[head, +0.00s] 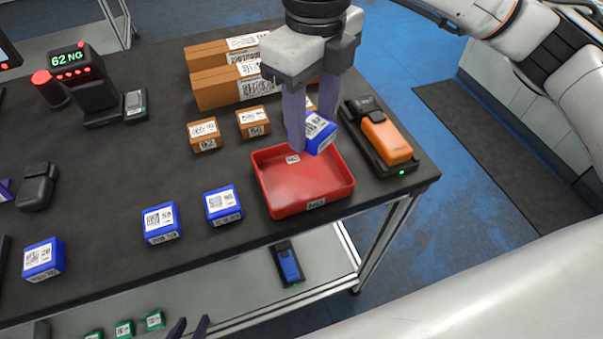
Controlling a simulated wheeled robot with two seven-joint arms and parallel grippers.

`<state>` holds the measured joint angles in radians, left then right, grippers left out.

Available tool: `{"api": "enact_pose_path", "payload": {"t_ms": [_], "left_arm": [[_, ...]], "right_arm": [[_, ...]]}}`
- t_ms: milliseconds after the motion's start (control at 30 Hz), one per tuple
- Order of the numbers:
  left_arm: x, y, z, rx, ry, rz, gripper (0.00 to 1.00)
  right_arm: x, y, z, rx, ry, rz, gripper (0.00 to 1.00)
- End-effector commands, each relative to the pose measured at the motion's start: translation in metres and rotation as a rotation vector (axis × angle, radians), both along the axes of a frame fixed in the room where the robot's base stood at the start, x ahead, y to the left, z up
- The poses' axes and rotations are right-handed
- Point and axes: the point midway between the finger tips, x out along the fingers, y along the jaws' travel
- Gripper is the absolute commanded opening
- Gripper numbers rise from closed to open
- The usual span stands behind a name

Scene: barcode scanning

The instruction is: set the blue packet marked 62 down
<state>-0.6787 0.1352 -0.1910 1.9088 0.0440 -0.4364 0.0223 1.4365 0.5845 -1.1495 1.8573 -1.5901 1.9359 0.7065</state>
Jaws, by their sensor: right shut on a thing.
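The blue packet (319,133) has a white label too small to read for sure. It is tilted between the purple fingers of my right gripper (309,128), which is shut on it. It hangs over the back right part of the red tray (270,197), whose tag seems to read NG.
A display (68,58) reads "62 NG". Other blue packets (161,223) and brown boxes (203,134) stand on the dark table. An orange-and-black device in a cradle (386,140) sits right of the tray, near the table's edge. Green packets (155,320) lie lower down.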

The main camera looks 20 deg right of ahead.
Motion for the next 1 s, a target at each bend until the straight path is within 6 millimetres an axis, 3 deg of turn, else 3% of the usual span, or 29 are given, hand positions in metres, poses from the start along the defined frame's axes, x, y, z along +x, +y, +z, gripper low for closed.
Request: {"api": "enact_pose_path", "payload": {"t_ms": [100, 300, 433, 633, 1000], "left_arm": [[0.001, 0.000, 0.002, -0.001, -0.003, 0.000, 0.31], [0.000, 0.000, 0.003, 0.000, -0.002, 0.000, 0.31], [-0.001, 0.000, 0.004, 0.000, 0.001, 0.000, 0.31], [-0.004, 0.000, 0.006, 0.000, 0.006, 0.000, 0.31], [-0.005, 0.000, 0.010, 0.000, 0.008, -0.001, 0.31]], "right_arm": [[0.003, 0.008, 0.001, 0.005, 0.001, -0.232, 0.13], [0.005, 0.013, 0.000, 0.004, 0.005, -0.462, 0.13], [0.005, 0.014, -0.014, 0.004, 0.008, -0.506, 0.13], [0.004, 0.014, -0.050, 0.004, 0.008, -0.506, 0.13], [0.004, 0.013, -0.089, 0.002, 0.009, -0.506, 0.13]]}}
